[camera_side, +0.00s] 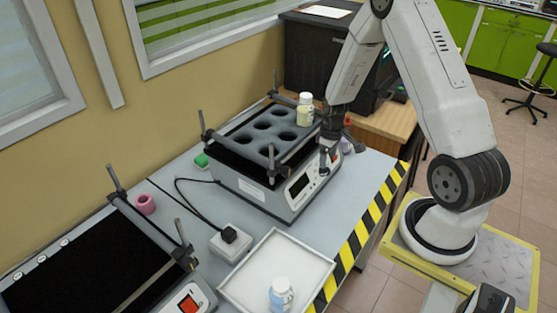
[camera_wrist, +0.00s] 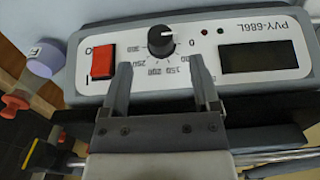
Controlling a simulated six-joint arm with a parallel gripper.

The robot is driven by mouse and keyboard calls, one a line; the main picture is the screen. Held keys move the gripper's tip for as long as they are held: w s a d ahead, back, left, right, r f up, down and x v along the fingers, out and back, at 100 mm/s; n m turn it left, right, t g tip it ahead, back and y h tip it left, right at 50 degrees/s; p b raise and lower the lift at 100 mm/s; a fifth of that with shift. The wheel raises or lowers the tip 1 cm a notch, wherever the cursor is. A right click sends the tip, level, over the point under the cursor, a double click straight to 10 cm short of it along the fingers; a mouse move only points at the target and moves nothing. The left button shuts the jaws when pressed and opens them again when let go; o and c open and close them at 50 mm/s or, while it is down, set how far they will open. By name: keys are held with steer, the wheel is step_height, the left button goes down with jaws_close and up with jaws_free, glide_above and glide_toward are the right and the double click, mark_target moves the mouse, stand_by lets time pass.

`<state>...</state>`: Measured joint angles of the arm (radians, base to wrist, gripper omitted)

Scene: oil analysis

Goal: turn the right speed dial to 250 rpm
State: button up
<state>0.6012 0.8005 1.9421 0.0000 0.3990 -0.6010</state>
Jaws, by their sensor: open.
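The right shaker (camera_side: 255,195) stands on the grey bench with its control panel facing the front right. In the wrist view its panel appears upside down, with a black speed dial (camera_wrist: 161,40) beside a printed number scale. A white mark shows on the knob; I cannot tell exactly which number it indicates. A red switch (camera_wrist: 102,62) and a dark display (camera_wrist: 259,57) flank the dial. My gripper (camera_wrist: 162,75) is open, its fingertips apart just below the dial in this view and not closed on it. It also shows at the panel in the side view (camera_side: 328,155).
A white tray (camera_side: 252,293) holds a blue-white bottle (camera_side: 280,294). Another shaker (camera_side: 90,262) sits left. Open bench lies before the panel.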

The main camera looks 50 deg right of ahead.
mark_target(327, 168)
steer(key=shift+f, duration=2.65)
jaws_close()
steer(key=shift+d+m+y, duration=0.15)
steer(key=shift+m+y, duration=0.35)
steer(key=shift+y, duration=0.3)
steer(key=shift+d+m+y, duration=0.15)
steer(key=shift+m+y, duration=0.45)
steer(key=shift+y, duration=0.7)
steer(key=shift+d+m+t+y, duration=0.1)
steer(key=shift+m+t+y, duration=0.6)
steer(key=shift+y, duration=0.5)
